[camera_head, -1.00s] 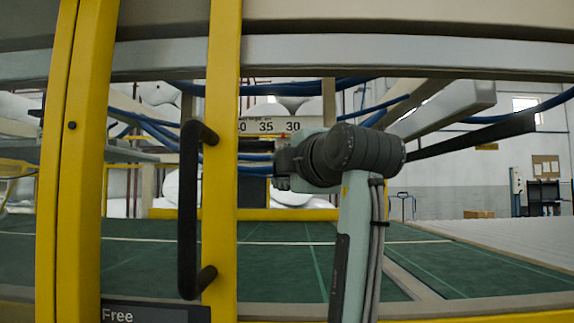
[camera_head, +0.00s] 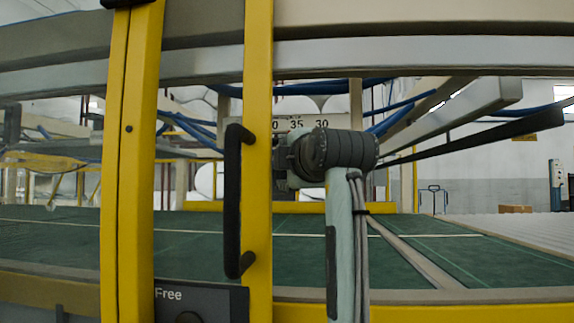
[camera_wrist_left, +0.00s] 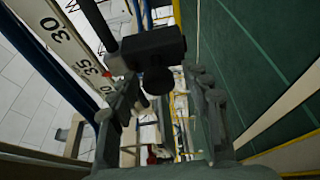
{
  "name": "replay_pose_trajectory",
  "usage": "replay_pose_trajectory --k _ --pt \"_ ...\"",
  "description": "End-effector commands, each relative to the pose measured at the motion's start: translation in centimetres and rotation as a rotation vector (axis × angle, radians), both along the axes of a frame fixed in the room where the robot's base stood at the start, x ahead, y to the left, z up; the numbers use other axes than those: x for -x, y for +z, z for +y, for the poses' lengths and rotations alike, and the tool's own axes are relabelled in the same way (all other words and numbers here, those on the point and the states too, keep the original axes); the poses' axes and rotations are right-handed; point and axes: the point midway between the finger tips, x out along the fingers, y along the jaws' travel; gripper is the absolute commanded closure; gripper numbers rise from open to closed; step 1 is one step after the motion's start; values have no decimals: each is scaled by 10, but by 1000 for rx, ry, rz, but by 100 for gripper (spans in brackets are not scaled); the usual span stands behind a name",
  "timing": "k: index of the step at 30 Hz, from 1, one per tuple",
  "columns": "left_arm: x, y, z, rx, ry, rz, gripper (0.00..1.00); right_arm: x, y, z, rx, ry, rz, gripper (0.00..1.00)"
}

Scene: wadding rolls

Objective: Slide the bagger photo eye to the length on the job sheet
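The photo eye is a black block (camera_wrist_left: 152,44) with a round dark knob (camera_wrist_left: 157,80) below it, in the left wrist view. A number scale (camera_wrist_left: 72,55) runs beside it, with a small red mark just past 35 on the 40 side. My left gripper (camera_wrist_left: 162,88) is open, a finger on each side of the knob; contact cannot be told. In the head view, the scale (camera_head: 308,124) shows 35 and 30, and my left gripper (camera_head: 280,160) is partly hidden by the yellow post. The job sheet cannot be made out. My right gripper is out of view.
A yellow post (camera_head: 258,70) with a black handle (camera_head: 232,200) stands close in front, left of my arm. A panel reading "Free" (camera_head: 200,302) is at its foot. A green bed (camera_head: 310,255) lies behind. Blue hoses and beams cross above it.

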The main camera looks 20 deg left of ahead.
Motion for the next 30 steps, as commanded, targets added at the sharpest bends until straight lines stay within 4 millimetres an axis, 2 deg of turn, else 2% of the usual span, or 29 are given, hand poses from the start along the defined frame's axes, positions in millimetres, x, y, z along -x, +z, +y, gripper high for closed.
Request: replay_pose_trajectory --k 6,10,24,30 --pt "0 1 -1 -2 -2 -1 52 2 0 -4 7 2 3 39" --pt "7 1 -8 -1 -4 -2 52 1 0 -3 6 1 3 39" --pt "79 1 -63 -2 -1 -2 52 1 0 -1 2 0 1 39" --pt "92 1 -74 -1 -1 -1 52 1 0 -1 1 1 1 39"
